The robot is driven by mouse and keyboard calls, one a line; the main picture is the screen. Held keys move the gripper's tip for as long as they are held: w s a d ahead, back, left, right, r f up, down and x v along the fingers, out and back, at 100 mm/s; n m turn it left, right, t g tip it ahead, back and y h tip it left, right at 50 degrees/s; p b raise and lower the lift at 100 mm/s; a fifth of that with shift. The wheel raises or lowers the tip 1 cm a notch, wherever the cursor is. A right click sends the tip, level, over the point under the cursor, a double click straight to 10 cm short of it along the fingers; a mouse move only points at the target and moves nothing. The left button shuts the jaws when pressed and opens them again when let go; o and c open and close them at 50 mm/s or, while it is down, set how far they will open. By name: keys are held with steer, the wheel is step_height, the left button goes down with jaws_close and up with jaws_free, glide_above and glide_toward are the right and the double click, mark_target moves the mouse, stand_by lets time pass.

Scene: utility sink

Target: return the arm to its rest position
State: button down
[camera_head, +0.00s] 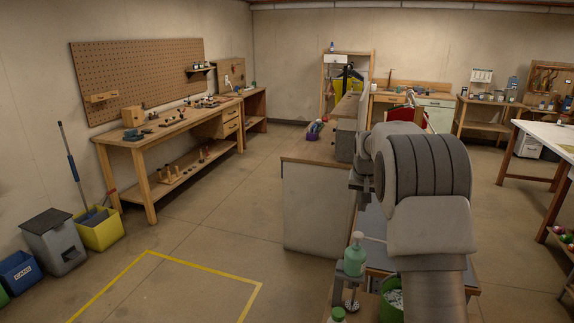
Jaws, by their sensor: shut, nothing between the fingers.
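My arm (425,215) rises from the bottom right of the head view as thick grey links, bent at a large ribbed joint. My gripper (358,203) shows as a small dark part at the left side of the arm, pointing down, partly covered by the arm links. It is shut and empty. It appears in front of the grey panel in this view; its distance from the panel cannot be told.
A counter below my arm holds a green pump bottle (354,256) and a green tub (391,298). A grey panel (318,210) stands left of the arm. A workbench (165,128) lines the left wall. The floor inside the yellow line (205,267) is clear.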

steer(key=s+a+r+n+b, duration=0.1)
steer(key=s+a+r, duration=0.25)
steer(key=s, duration=0.35)
steer(key=s+a+r+t+y, duration=0.1)
steer(key=s+a+r, duration=0.1)
steer(key=s+r, duration=0.35)
steer(key=s+a+r+n+b, duration=0.1)
steer(key=s+a+r, duration=0.2)
steer(key=s, duration=0.6)
steer(key=s+a+f+n, duration=0.1)
steer(key=s+a+f, duration=0.1)
steer(key=s, duration=0.8)
steer(key=s+a+f+n+b, duration=0.1)
steer(key=s+f, duration=0.3)
steer(key=s, duration=0.7)
steer(key=shift+a+y, duration=0.3)
steer(key=shift+a, duration=0.55)
